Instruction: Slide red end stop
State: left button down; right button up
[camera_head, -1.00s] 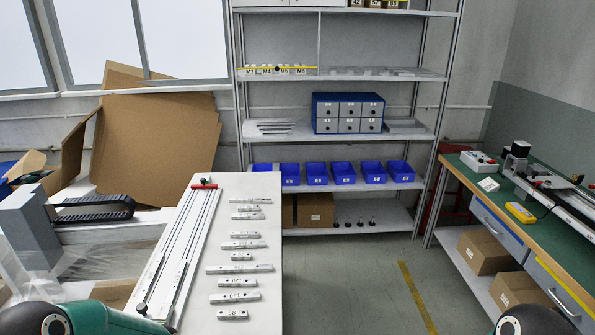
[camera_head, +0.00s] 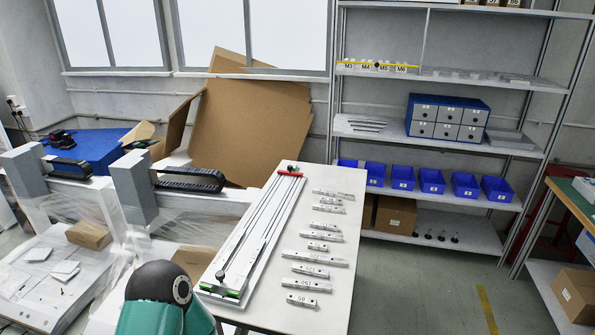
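The red end stop (camera_head: 290,174) sits across the far end of a long pale rail fixture (camera_head: 262,222) on the white table (camera_head: 340,222). A small dark knob stands on it. A dark round knob (camera_head: 220,275) and green pieces (camera_head: 233,294) are at the fixture's near end. A teal and dark part of my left arm (camera_head: 165,300) shows at the bottom, left of the fixture's near end. Neither gripper is in view. The red end stop is far from the visible arm part.
Several marked metal blocks (camera_head: 306,285) lie in a column right of the fixture. Shelving with blue bins (camera_head: 432,181) stands behind the table. Cardboard (camera_head: 250,130) leans at the back.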

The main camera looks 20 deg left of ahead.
aim_at(290, 166)
jog(key=z, duration=1.1)
jog(key=i, duration=3.5)
jog(key=u, duration=2.6)
